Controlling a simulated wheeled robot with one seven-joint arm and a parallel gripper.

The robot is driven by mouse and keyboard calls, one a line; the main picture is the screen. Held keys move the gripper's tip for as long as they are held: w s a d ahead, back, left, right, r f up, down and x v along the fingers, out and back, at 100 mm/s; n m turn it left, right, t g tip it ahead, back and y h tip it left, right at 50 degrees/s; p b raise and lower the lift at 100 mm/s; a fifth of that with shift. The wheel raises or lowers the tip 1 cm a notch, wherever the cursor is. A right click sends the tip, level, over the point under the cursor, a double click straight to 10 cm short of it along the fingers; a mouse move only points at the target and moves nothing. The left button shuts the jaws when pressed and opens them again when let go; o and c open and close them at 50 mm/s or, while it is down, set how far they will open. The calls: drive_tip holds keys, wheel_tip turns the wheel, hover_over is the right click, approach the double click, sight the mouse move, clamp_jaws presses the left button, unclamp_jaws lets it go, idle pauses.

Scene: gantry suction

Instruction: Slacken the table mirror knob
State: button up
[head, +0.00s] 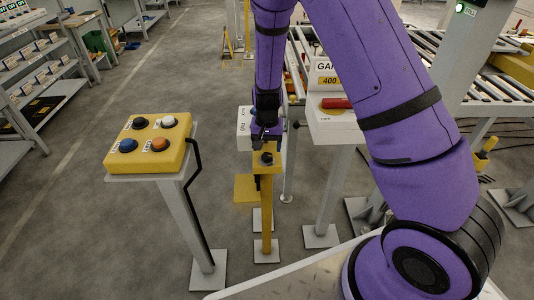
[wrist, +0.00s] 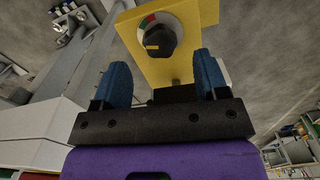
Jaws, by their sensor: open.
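A black knob (wrist: 155,42) with a yellow pointer mark sits on a round dial with red, green and pale parts, on a yellow plate (wrist: 190,65). In the head view this knob (head: 267,158) is on the head of a yellow post (head: 267,210), just below my gripper (head: 264,138). My gripper (wrist: 161,60) is open, its two blue fingers apart with nothing between them. In the wrist view the knob appears just beyond the fingertips, between their lines; contact does not show. No table mirror can be made out.
A yellow button box (head: 150,142) with several round buttons stands left on a grey post. A grey panel with a red handle (head: 336,103) stands right of the yellow post, and a roller conveyor (head: 487,92) lies behind. The floor between the button box and the shelves (head: 40,80) is clear.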

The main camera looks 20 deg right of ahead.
sight(267, 155)
drive_tip(key=shift+f, duration=2.1)
drive_tip(key=c, duration=0.9)
